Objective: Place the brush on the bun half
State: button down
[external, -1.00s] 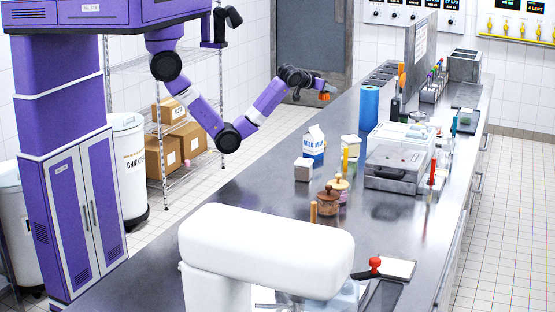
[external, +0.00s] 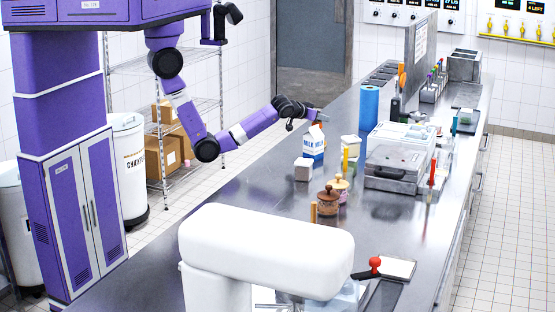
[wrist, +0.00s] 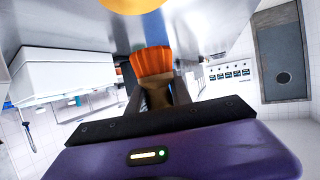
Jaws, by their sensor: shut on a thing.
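My gripper (external: 315,115) is at the end of the purple arm, just above and behind the milk carton in the external view. In the wrist view my gripper (wrist: 157,92) is shut on the brush (wrist: 153,62), which has orange bristles and a brown handle. The bristles point away from the jaws. A rounded orange-tan thing (wrist: 135,4) is cut off by the top edge of the wrist view, apart from the bristles. I cannot tell whether it is the bun half. I cannot make out the bun half in the external view.
The milk carton (external: 314,143) stands close to my gripper, with a small pale box (external: 303,169) near it. Lidded jars (external: 328,201), a blue roll (external: 369,107) and a grey appliance (external: 397,160) stand along the steel counter (external: 255,200). Its left part is clear.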

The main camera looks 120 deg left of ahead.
jog(key=shift+f, duration=2.65)
jog(key=shift+f, duration=0.1)
jog(key=c, duration=1.2)
grip_release()
jog(key=shift+o, duration=0.2)
jog(key=shift+r, duration=0.2)
jog(key=shift+s+d, duration=0.1)
jog(key=shift+d, duration=0.3)
jog(key=v, duration=1.1)
jog(key=shift+r+b, duration=0.25)
jog(key=shift+b, duration=0.2)
